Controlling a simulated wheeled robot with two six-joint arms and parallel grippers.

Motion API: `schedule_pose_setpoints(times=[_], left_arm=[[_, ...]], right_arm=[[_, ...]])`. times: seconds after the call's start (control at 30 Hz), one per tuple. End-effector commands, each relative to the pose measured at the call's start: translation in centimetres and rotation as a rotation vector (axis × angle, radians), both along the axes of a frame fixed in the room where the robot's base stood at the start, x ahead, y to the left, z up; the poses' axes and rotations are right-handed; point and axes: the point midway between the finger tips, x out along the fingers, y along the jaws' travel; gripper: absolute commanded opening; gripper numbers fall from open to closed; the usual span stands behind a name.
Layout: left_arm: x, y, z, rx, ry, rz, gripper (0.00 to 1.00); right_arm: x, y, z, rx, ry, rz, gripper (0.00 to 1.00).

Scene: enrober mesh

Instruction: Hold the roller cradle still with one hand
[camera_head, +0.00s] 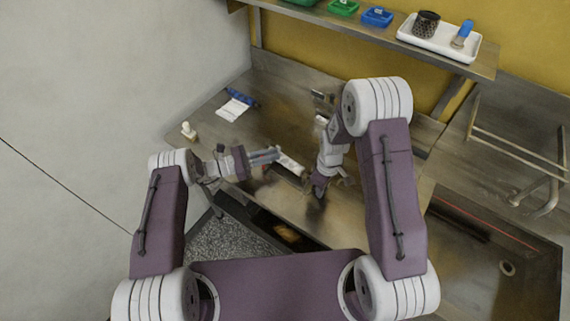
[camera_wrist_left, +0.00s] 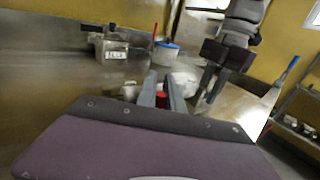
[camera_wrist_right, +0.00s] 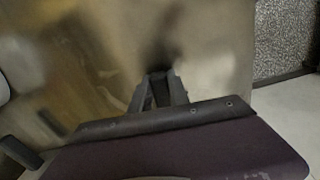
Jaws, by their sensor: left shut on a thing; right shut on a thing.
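A white roller-like piece (camera_head: 290,163) lies on the steel bench just beyond my left gripper (camera_head: 276,155); I cannot tell whether it is the roller cradle or part of it. In the left wrist view, the left gripper (camera_wrist_left: 162,92) is closed around a small red piece (camera_wrist_left: 162,98), with a whitish shape (camera_wrist_left: 184,80) just behind. My right gripper (camera_head: 318,192) points down at the bench, right of the white piece. In the right wrist view, its fingers (camera_wrist_right: 159,88) are closed on a dark narrow thing, mostly hidden, low over the bench.
A white sheet with a blue bar (camera_head: 235,107) and a small cream knob (camera_head: 188,131) lie at the back left. A shelf (camera_head: 400,43) holds a white tray (camera_head: 440,46) and small coloured trays. The bench's front edge is near.

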Motion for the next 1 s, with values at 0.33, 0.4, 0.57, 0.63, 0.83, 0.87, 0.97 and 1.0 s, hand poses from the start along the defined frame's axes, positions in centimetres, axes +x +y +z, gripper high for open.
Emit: schedule_pose_setpoints(times=[0.33, 0.4, 0.57, 0.63, 0.83, 0.87, 0.97, 1.0], left_arm=[[0.8, 1.0, 0.0, 0.004, 0.001, 0.006, 0.00], [0.8, 1.0, 0.0, 0.004, 0.001, 0.007, 0.00], [0.8, 0.9, 0.0, 0.003, 0.001, 0.006, 0.34], [0.8, 0.9, 0.0, 0.003, 0.001, 0.004, 0.34], [0.7, 1.1, 0.0, 0.003, 0.001, 0.003, 0.34], [0.7, 1.3, 0.0, 0.003, 0.001, 0.003, 0.34], [0.3, 3.0, 0.0, 0.002, 0.000, 0.006, 0.34], [0.2, 4.1, 0.0, 0.002, 0.000, 0.008, 0.34]], right_arm=[[-0.2, -0.1, 0.0, -0.001, 0.005, 0.000, 0.00], [-0.2, -0.1, 0.0, -0.001, 0.006, 0.000, 0.00], [-0.2, -0.1, -0.1, -0.001, 0.006, 0.000, 0.00], [-0.2, -0.1, -0.1, -0.001, 0.006, 0.001, 0.00], [-0.2, 0.0, -0.1, -0.001, 0.005, 0.002, 0.00], [-0.2, 0.0, -0.1, -0.001, 0.005, 0.002, 0.00], [-0.2, 0.0, -0.1, -0.001, 0.005, 0.002, 0.00], [-0.2, 0.0, -0.1, -0.001, 0.005, 0.002, 0.00]])
